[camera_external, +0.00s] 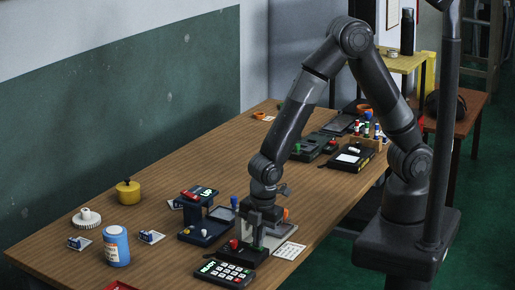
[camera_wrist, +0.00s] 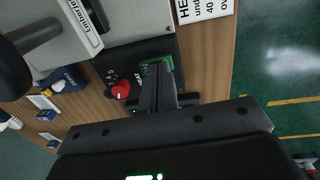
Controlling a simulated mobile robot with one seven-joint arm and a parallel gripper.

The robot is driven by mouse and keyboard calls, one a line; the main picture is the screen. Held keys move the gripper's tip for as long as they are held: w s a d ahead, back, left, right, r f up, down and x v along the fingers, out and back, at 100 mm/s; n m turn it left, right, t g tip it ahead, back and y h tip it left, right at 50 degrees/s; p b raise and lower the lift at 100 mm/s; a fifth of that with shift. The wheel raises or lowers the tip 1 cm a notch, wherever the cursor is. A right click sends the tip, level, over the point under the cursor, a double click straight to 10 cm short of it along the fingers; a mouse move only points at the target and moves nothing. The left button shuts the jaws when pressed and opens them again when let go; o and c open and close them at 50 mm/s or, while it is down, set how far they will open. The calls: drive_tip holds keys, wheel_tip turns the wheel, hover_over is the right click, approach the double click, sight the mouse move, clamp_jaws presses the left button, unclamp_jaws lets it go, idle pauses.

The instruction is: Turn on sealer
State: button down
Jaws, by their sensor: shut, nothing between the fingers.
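The sealer has a grey body (camera_wrist: 135,22) with a white label and a dark front panel (camera_wrist: 110,72). My gripper (camera_external: 257,240) points down over the sealer's front. Its fingers are shut and empty. In the wrist view the fingertips (camera_wrist: 157,78) are right at the green switch and cover part of it. I cannot tell whether they touch it or which way the switch is set.
A black keypad box (camera_external: 225,273) with a green display stands close in front. A dark blue press (camera_external: 202,222) with a red handle stands to the left. A blue-and-white jar (camera_external: 116,246) and a yellow pot (camera_external: 128,192) are further left. Tools lie at the back right.

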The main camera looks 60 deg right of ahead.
drive_tip(key=shift+r, duration=0.1)
wheel_tip(320, 180, up, 14)
drive_tip(key=s, duration=0.2)
drive_tip(key=shift+f, duration=0.2)
drive_tip(key=shift+w+r, duration=0.1)
drive_tip(key=shift+w, duration=0.7)
drive_tip(key=f, duration=0.4)
drive_tip(key=w+f, duration=0.1)
drive_tip(key=f, duration=0.7)
drive_tip(key=shift+w+f, duration=0.35)
drive_tip(key=shift+f, duration=0.05)
drive_tip(key=shift+w+f, duration=0.15)
drive_tip(key=shift+f, duration=0.4)
